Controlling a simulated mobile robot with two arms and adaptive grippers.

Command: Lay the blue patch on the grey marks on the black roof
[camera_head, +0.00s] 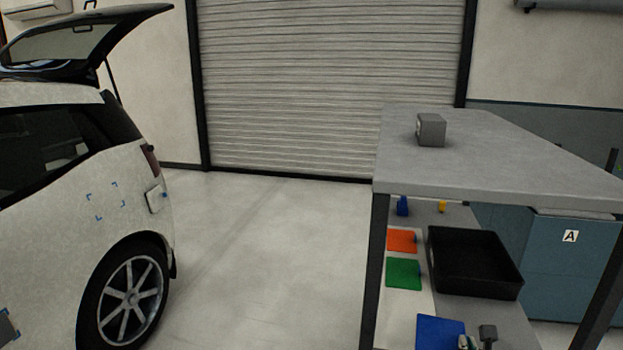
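The blue patch (438,332) lies flat on a pale sheet on the lower shelf of the workbench, partly cut off by the bottom edge. Small grey and dark parts at the bottom edge, just right of the blue patch, appear to be the tips of my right gripper (477,341). Too little shows to tell whether it is open or holds anything. The white car (60,215) stands at the left with its black tailgate (85,35) raised. Its roof is mostly out of frame, and I see no grey marks on it. My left gripper is not in view.
An orange patch (402,241), a green patch (403,273) and a black tray (475,283) are on the lower shelf. A grey box (431,130) stands on the workbench top (490,160). Clear floor (265,260) lies between car and bench. Blue corner marks show on the car's side.

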